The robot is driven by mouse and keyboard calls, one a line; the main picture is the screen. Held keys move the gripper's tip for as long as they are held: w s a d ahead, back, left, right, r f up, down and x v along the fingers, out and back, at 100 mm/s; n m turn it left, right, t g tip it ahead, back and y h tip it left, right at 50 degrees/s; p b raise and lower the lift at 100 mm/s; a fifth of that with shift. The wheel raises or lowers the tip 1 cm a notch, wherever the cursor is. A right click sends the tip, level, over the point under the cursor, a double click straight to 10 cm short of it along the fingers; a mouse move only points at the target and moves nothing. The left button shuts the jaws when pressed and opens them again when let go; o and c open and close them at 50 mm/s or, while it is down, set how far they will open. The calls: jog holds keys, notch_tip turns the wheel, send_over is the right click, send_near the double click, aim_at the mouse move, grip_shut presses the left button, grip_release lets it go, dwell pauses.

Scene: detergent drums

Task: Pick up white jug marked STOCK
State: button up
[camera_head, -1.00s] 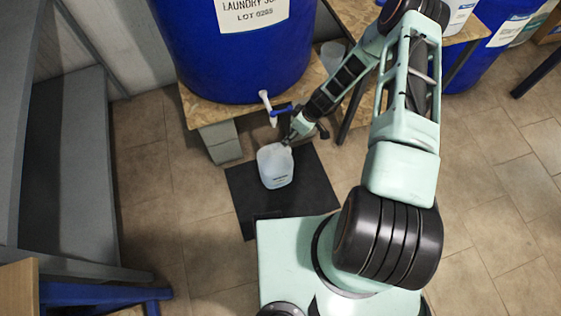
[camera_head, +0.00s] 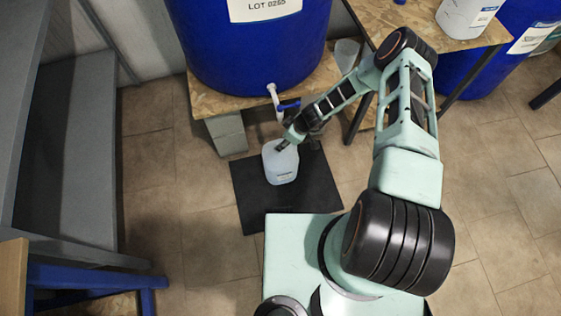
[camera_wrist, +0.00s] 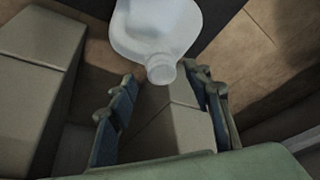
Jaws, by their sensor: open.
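The white jug (camera_head: 280,163) stands upright on a black mat (camera_head: 246,205) on the floor, below the tap of a big blue drum. A mark on its side is too small to read. In the wrist view the jug (camera_wrist: 158,28) is at the top, with its round neck (camera_wrist: 161,70) pointing toward my gripper (camera_wrist: 165,90). My gripper is open, one finger to each side, and the neck lies just beyond the gap between the fingertips. In the head view my gripper (camera_head: 286,144) is at the jug's top and covers part of it.
The blue drum (camera_head: 250,55) with a white tap (camera_head: 275,103) stands on a wooden board over grey blocks (camera_head: 227,135). Another white jug (camera_head: 462,15) stands on a table at the upper right. Grey shelving is at the left. Floor tiles left of the mat are clear.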

aim_at(280, 157)
jog(key=b+x, duration=0.1)
jog(key=x, duration=0.3)
jog(key=shift+s, duration=0.1)
grip_shut()
dwell(0.3)
jog(key=shift+r, duration=0.15)
